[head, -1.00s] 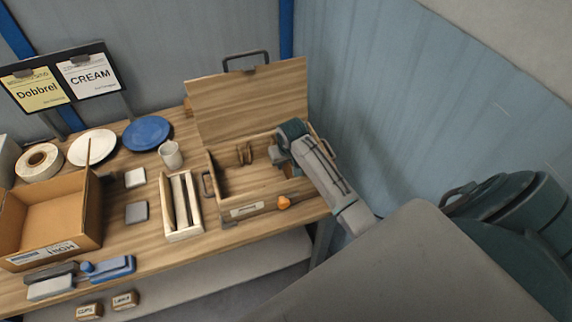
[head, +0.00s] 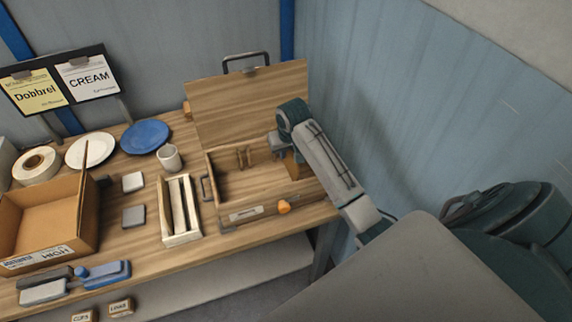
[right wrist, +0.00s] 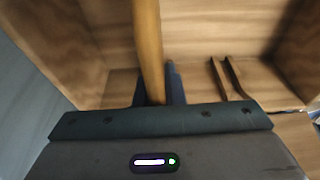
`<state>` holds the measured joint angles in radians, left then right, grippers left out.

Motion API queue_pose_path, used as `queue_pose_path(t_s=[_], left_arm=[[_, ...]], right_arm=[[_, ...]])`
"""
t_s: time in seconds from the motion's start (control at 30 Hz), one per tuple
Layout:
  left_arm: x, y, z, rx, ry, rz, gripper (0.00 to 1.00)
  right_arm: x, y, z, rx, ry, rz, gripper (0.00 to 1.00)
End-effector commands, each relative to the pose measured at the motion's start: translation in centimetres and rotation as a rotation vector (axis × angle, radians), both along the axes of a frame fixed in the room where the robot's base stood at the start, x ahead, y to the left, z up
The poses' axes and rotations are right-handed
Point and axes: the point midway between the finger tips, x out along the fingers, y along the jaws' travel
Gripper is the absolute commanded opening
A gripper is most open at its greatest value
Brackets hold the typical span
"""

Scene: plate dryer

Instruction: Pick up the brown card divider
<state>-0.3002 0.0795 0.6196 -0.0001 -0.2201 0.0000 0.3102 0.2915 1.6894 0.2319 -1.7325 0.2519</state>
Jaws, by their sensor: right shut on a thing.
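The brown card divider (head: 296,170) shows as a tan panel below my right gripper, at the right end of the open wooden box (head: 255,211). In the right wrist view the divider (right wrist: 148,45) is an upright strip seen nearly edge-on, running between the two blue-grey fingers. My right gripper (right wrist: 157,88) is shut on it. In the head view the right gripper (head: 284,150) is above the box's right part, and its fingertips are mostly hidden. My left gripper is not in view.
Thin brown slotted pieces (head: 245,157) stand at the box's back wall. The raised lid (head: 245,105) rises behind. A slatted wooden rack (head: 181,238), a cup (head: 170,158) and a cardboard box (head: 48,215) stand left. A blue-grey wall (head: 420,110) is close on the right.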

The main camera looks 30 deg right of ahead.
Motion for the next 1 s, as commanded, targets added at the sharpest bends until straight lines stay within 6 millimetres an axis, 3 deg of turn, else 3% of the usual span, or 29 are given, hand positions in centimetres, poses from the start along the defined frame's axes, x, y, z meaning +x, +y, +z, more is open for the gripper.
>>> queue_pose_path(t_s=[0.4,0.47,0.8,1.0], left_arm=[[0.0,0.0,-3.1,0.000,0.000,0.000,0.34],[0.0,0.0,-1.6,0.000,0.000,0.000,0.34],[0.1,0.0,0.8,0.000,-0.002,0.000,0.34],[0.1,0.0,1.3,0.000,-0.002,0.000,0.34]], right_arm=[[0.1,0.0,8.8,-0.002,-0.007,0.000,0.00],[0.0,0.0,10.1,0.000,0.001,0.000,0.00],[0.0,0.0,11.7,0.000,0.001,0.000,0.00],[0.0,0.0,11.4,0.000,0.000,0.000,0.00]])
